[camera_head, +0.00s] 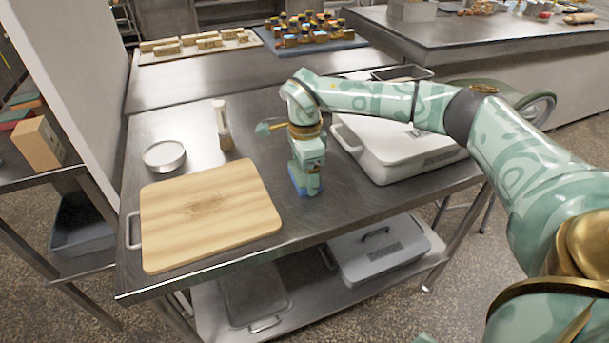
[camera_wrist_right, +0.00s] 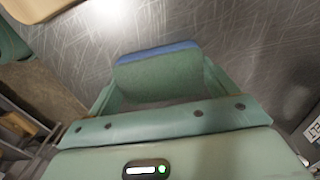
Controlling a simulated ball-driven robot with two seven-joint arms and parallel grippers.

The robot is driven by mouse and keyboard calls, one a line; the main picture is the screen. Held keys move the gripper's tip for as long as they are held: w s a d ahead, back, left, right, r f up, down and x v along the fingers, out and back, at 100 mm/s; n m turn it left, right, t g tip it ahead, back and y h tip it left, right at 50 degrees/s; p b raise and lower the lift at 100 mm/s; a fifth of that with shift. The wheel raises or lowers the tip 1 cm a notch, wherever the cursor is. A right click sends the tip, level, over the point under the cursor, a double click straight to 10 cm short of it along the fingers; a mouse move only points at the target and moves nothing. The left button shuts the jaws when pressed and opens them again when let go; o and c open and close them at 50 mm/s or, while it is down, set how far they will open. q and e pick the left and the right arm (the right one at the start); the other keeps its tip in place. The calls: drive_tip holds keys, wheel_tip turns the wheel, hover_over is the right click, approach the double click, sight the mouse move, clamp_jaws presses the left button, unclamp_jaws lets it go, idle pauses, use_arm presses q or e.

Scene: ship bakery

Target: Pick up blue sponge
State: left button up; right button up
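The blue sponge (camera_head: 295,174) is on the steel table, right of the cutting board, mostly hidden by my right gripper (camera_head: 307,180). My right gripper points down at it, with its fingers around it. In the right wrist view the sponge (camera_wrist_right: 157,74) shows a green face and a blue far edge. It lies between the two fingers, with no clear gap on either side. I cannot tell whether the fingers press on it or whether it touches the table. My left gripper is not in view.
A wooden cutting board (camera_head: 205,215) lies at the front left. A round metal bowl (camera_head: 165,156) and a shaker (camera_head: 223,125) stand behind it. A white lidded container (camera_head: 395,155) is close on the right. Bare steel lies in front of the gripper.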

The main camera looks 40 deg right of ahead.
sight(305, 172)
drive_tip(key=shift+r, duration=0.3)
drive_tip(key=r, duration=0.1)
drive_tip(key=r+p, duration=0.2)
drive_tip(key=r, duration=0.1)
drive_tip(key=shift+s+a, duration=0.15)
drive_tip(key=shift+s, duration=0.2)
drive_tip(key=s+r+p, duration=0.1)
drive_tip(key=r, duration=0.1)
drive_tip(key=s+a+r+p, duration=0.1)
drive_tip(key=s+r+p, duration=0.1)
drive_tip(key=shift+s+a+r, duration=0.1)
drive_tip(key=shift+s+r, duration=0.1)
drive_tip(key=shift+r, duration=0.1)
drive_tip(key=s+a+r+p, duration=0.2)
drive_tip(key=s+a+r, duration=0.1)
drive_tip(key=s, duration=0.6)
drive_tip(key=shift+a+r, duration=0.3)
drive_tip(key=shift+r, duration=0.1)
drive_tip(key=o, duration=0.3)
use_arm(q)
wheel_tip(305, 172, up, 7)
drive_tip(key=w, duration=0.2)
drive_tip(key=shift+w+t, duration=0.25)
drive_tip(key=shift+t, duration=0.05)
use_arm(e)
drive_tip(key=shift+c, duration=1.1)
